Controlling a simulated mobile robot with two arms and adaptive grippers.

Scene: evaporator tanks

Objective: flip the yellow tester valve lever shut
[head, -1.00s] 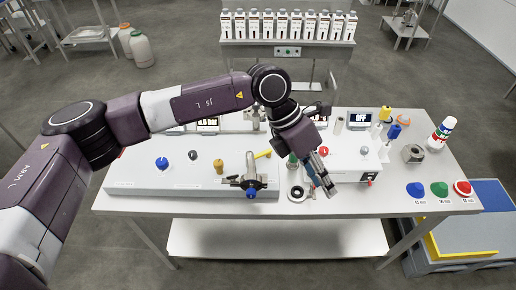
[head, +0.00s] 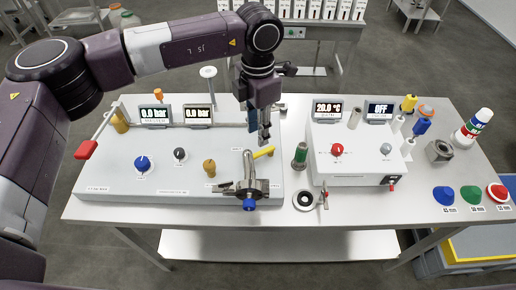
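The yellow lever (head: 263,152) is on the panel of the white tester box (head: 120,183), just behind the metal clamp-like fitting with the blue knob (head: 249,204). It slants up to the right. My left gripper (head: 265,138) points down from above, its fingertips close to the yellow lever's right end. Whether they touch it I cannot tell. The fingers are seen nearly edge-on, so their opening is unclear. My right gripper is not in view.
A red-handled lever (head: 86,150) stands at the box's left. Coloured caps (head: 471,196) sit at the table's right edge.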

